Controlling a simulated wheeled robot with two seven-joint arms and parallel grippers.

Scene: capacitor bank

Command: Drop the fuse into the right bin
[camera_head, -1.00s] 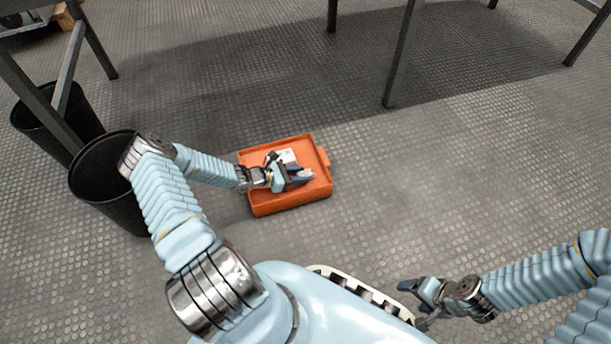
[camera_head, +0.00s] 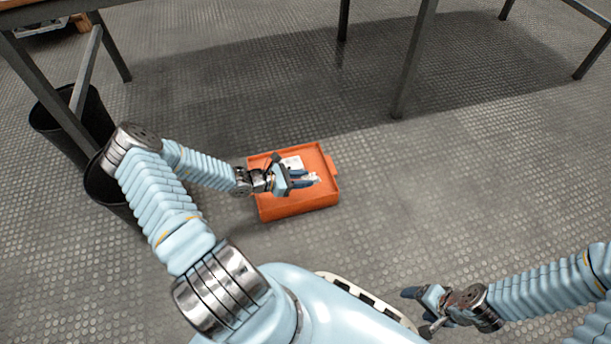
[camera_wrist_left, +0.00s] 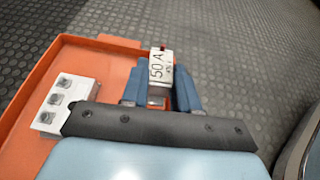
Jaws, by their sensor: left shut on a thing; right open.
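My left gripper (camera_head: 303,181) is shut on a white fuse (camera_wrist_left: 161,68) marked "50 A", which shows between the blue fingers in the left wrist view. The fuse and gripper are over the orange tray (camera_head: 296,207); whether the fuse touches the tray floor I cannot tell. In the head view the fuse shows only as a small pale piece at the fingertips. My right gripper (camera_head: 416,311) is open and empty at the lower right. Two black bins stand at the left: one further back (camera_head: 48,122), and a nearer one (camera_head: 97,190) partly hidden by my left arm.
A white block with several metal terminals (camera_wrist_left: 65,101) lies in the orange tray; it also shows in the head view (camera_head: 292,163). A dark-legged table (camera_head: 412,60) stands across the back, one leg in front of the bins. The floor right of the tray is clear.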

